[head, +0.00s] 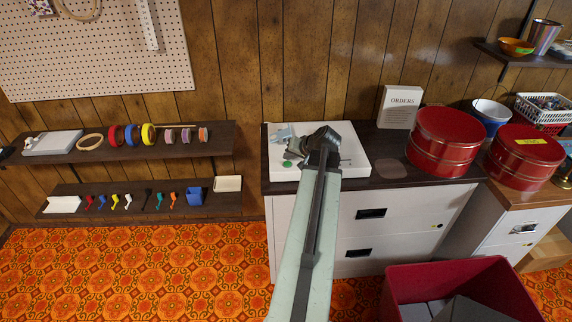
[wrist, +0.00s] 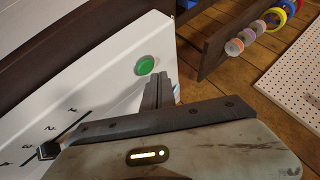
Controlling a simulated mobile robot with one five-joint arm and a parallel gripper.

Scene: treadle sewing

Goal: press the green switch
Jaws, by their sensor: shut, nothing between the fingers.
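In the head view the green switch (head: 286,164) is a small green spot near the front left of the white panel (head: 352,168) on the cabinet top. My gripper (wrist: 160,80) is shut and empty, its fingertips just right of the switch in the wrist view and apart from it in the picture. Whether it touches the panel I cannot tell. In the head view my arm covers the middle of the panel.
A black knob (wrist: 48,150) stands beside printed marks on the panel. Shelves with coloured rolls (head: 148,133) are at left. A red bin (head: 400,282) stands in front of the cabinet.

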